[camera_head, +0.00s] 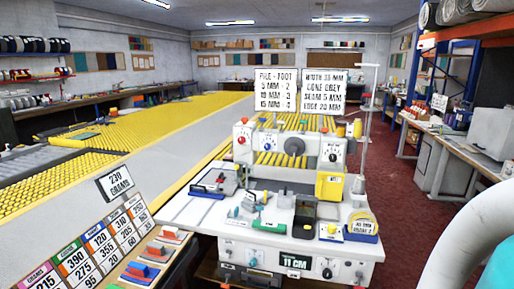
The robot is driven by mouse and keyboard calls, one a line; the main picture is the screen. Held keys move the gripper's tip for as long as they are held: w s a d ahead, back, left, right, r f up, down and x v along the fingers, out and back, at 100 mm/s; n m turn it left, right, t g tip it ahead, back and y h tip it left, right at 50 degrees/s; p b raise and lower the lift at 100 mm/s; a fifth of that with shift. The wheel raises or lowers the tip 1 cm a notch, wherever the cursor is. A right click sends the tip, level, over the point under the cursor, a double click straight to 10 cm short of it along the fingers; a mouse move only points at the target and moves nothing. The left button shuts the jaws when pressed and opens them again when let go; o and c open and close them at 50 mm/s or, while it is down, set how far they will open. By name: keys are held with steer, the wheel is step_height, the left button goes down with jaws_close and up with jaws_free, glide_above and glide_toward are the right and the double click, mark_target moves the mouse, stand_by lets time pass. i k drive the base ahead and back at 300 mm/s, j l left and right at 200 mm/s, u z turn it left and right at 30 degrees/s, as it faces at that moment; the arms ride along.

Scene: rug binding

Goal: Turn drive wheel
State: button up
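A white binding machine (290,215) stands in the middle of the camera_head view. A dark grey round wheel (294,146) sits on the front of its upper beam, between two dials; it looks like the drive wheel, though no label on it is readable. My gripper is out of view, and nothing is seen touching the wheel.
Small tools and blocks crowd the machine's worktop (190,212). A thin upright stand (368,125) rises at its right. A long table with yellow ribbed material (150,130) runs behind on the left. Weight cards (75,262) stand front left. Red floor (400,220) is open at right.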

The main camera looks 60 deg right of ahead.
mark_target(294, 147)
steer(key=z, duration=1.65)
